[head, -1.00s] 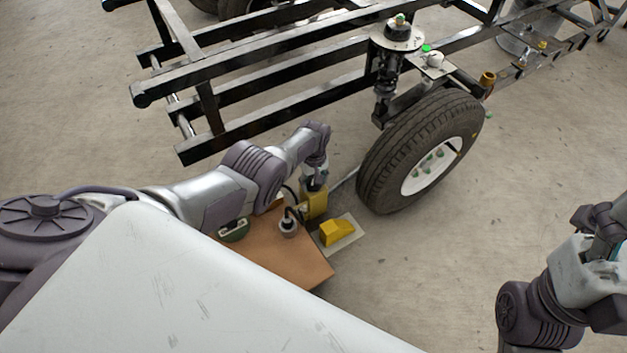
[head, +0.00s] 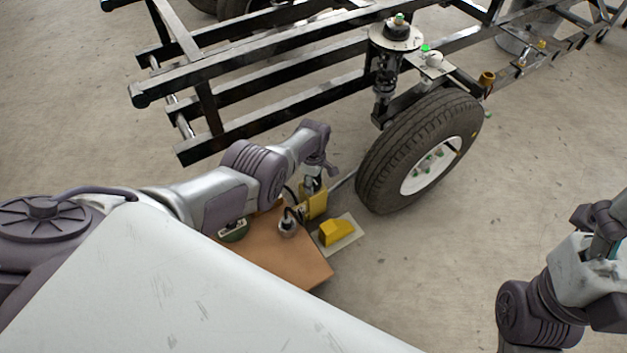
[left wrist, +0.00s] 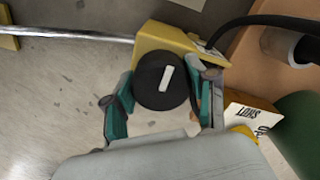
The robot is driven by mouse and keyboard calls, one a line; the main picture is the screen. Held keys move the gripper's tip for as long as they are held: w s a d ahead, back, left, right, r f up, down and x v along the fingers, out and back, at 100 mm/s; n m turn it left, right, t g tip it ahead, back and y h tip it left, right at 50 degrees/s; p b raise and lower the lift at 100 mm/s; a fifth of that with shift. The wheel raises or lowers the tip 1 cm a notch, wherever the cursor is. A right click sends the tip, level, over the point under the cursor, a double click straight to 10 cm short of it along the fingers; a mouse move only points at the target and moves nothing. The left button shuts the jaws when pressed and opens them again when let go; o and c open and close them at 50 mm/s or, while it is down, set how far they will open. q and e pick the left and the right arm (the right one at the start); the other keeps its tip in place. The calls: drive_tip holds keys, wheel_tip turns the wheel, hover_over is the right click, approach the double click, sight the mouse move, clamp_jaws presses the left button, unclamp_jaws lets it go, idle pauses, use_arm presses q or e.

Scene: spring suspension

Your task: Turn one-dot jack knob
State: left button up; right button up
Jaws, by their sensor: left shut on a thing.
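The jack knob (left wrist: 160,82) is a round black knob with a white bar on its face, seen in the left wrist view. It sits on a yellow box (left wrist: 180,42), which also shows in the head view (head: 314,205). My left gripper (left wrist: 160,95) has its teal-padded fingers on both sides of the knob and is shut on it. The white bar stands slightly tilted from upright. No dot mark can be made out. In the head view the left gripper (head: 315,178) is over the yellow box, and the knob is hidden there. My right arm shows at the lower right; its fingertips cannot be made out.
A brown board (head: 290,262) carries a dark cylinder (head: 288,228) with a cable. A yellow wedge (head: 338,232) lies on a pale plate beside it. The wheel (head: 420,150) and black frame (head: 250,95) stand close behind. The floor to the right is open.

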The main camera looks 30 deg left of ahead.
idle(0.5)
use_arm(q)
drive_tip(key=o, duration=1.2)
drive_tip(key=shift+c, duration=0.2)
drive_tip(key=shift+r, duration=0.1)
drive_tip(key=shift+r, duration=0.4)
wheel_tip(320, 180, up, 11)
